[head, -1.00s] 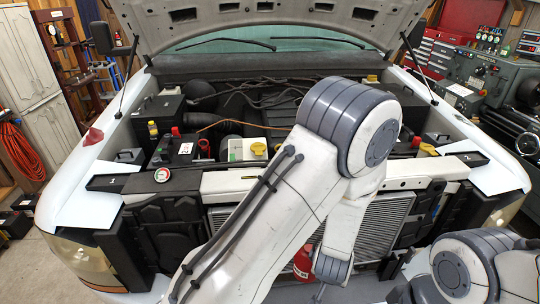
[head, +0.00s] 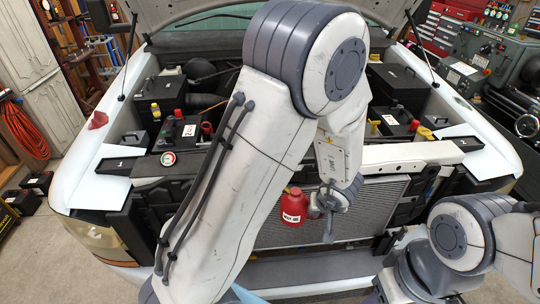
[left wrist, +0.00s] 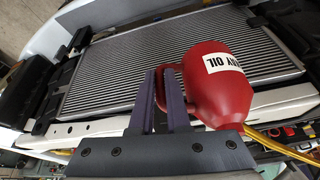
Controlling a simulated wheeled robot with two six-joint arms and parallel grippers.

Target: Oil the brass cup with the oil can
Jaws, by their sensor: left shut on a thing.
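A red oil can (head: 292,207) with a white label hangs in front of the radiator, held by my left gripper (head: 326,203). In the left wrist view the can (left wrist: 220,88) lies on its side in the picture, its handle between the two fingers (left wrist: 160,100). A thin brass spout (left wrist: 275,145) runs from it toward the lower right. I cannot make out the brass cup in either view; my left arm covers much of the engine bay. My right arm shows at the lower right, but its fingers do not show.
The pickup's radiator (head: 277,226) is right behind the can. A pale crossbar (head: 412,154) runs above it. A round gauge (head: 168,158) and a black battery (head: 182,133) are at the left of the bay. A lathe (head: 509,75) stands at the right.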

